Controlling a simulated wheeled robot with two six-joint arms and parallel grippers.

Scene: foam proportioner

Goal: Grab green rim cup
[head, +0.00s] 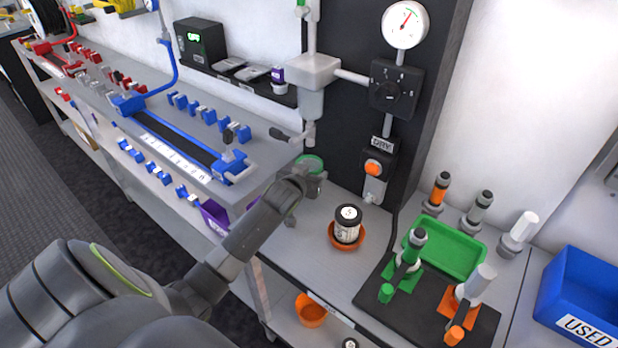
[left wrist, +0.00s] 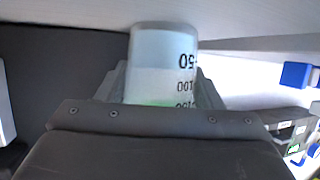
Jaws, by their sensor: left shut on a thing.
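The green rim cup (head: 309,161) is at the back of the grey bench, under the dispenser's spout, with its green rim up and its lower part mostly hidden by my gripper. In the left wrist view the cup (left wrist: 163,55) is clear and whitish, with dark graduation marks and a little green low down. My left gripper (head: 309,182) is shut on the cup, with one finger on each side of it, as the left wrist view also shows. I cannot tell whether the cup touches the bench. My right gripper is not in view.
The dispenser (head: 313,72) with its handle hangs just above the cup. A black-lidded jar (head: 347,222) stands in an orange dish to the right. Further right are a green tray (head: 458,250), upright tools and a blue bin (head: 582,300).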

